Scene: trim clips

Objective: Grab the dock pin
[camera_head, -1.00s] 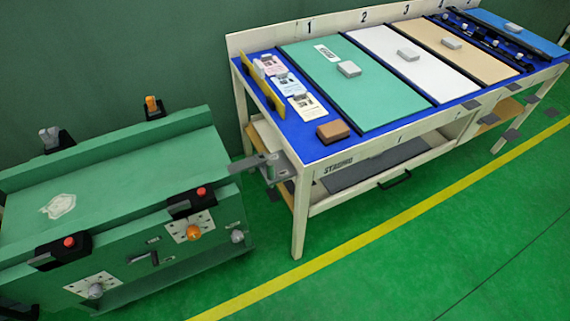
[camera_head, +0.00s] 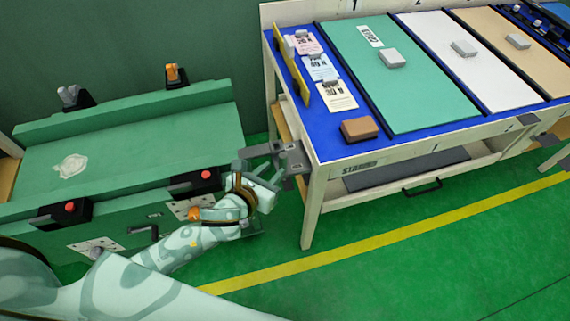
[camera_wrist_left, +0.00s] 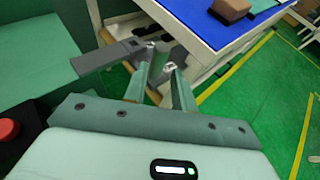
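A grey dock bracket (camera_head: 290,160) sits between the green cart and the near table leg. In the left wrist view its flat grey arm (camera_wrist_left: 100,60) runs to a blocky head with a grey upright piece (camera_wrist_left: 178,54), perhaps the dock pin; I cannot tell for sure. My left gripper (camera_head: 259,172) is at the bracket, just in front of it. In the left wrist view my left gripper (camera_wrist_left: 167,66) has its two green fingers apart, with the grey head behind and between the tips. No grip on anything shows. My right gripper is not in view.
The green cart (camera_head: 130,130) has red-button latches (camera_head: 195,181) and an orange knob (camera_head: 194,214) near my left arm. The blue-topped table (camera_head: 330,145) holds a brown block (camera_head: 359,129) and colored panels. Green floor (camera_head: 400,270) in front is clear.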

